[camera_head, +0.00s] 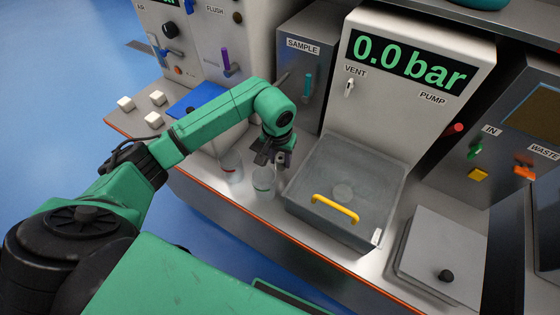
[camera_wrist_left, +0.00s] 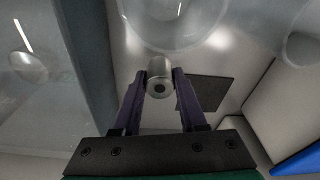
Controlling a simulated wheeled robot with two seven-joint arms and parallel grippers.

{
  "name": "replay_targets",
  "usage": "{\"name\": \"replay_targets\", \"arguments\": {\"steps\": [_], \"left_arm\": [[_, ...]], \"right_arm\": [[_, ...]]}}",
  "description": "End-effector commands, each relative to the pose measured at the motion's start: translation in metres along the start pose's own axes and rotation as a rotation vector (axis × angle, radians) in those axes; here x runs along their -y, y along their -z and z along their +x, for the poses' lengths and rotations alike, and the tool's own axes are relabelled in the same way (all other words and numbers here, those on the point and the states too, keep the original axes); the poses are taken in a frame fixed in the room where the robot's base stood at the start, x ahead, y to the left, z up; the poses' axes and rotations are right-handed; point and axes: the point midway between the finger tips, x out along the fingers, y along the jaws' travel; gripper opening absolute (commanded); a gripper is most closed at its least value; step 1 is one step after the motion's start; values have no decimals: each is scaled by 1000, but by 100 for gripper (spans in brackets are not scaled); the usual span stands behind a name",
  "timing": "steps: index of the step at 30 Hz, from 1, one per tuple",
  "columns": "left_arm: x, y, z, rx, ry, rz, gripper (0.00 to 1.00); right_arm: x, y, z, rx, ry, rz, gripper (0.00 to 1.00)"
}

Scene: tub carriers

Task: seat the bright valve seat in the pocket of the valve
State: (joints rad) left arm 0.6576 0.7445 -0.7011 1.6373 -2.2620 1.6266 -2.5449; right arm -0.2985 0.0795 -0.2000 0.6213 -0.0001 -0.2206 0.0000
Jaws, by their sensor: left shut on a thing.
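My left gripper (camera_head: 272,158) hangs over the bench, behind a clear bottle and left of the grey tub. In the left wrist view its dark fingers (camera_wrist_left: 159,88) are shut on a small bright metal cylinder (camera_wrist_left: 160,75) with a dark hole in its end face. It looks like the bright valve seat. The gripper mostly hides it in the head view. I cannot make out the valve or its pocket for certain. My right gripper is not in view.
The grey tub (camera_head: 305,208) has a yellow handle (camera_head: 335,208) and a round disc (camera_head: 343,192) inside. Clear bottles (camera_head: 264,186) (camera_head: 232,166) stand close to my gripper. A lidded grey box (camera_head: 440,250) stands right. Several white blocks (camera_head: 157,98) lie left.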

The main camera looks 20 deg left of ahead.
Motion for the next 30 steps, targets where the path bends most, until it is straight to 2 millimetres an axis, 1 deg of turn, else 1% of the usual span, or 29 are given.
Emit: {"name": "replay_targets", "arguments": {"steps": [3, 4, 10, 14, 15, 16, 17, 25, 28, 30], "left_arm": [[-1, -3, 20, 4, -2, -2, 0], [-1, -3, 23, 2, -3, -1, 0], [0, -3, 26, -1, -1, 0, 0], [0, -3, 30, -1, -1, 0, 0], [0, -4, 28, 1, 0, 0, 57], [0, -4, 28, 1, 0, 0, 68], [0, -4, 28, 1, 0, 0, 71], [0, -4, 27, 1, 0, 0, 71], [0, -3, 23, 1, -1, 0, 71], [0, -2, 17, -2, 0, 0, 71]], "right_arm": [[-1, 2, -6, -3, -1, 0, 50], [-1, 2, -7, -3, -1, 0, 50], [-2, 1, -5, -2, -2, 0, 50], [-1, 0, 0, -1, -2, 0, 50], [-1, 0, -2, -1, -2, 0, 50], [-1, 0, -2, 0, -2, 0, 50], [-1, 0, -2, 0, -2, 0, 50], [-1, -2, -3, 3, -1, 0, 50], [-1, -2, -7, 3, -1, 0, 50], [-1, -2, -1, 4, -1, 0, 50]]}}
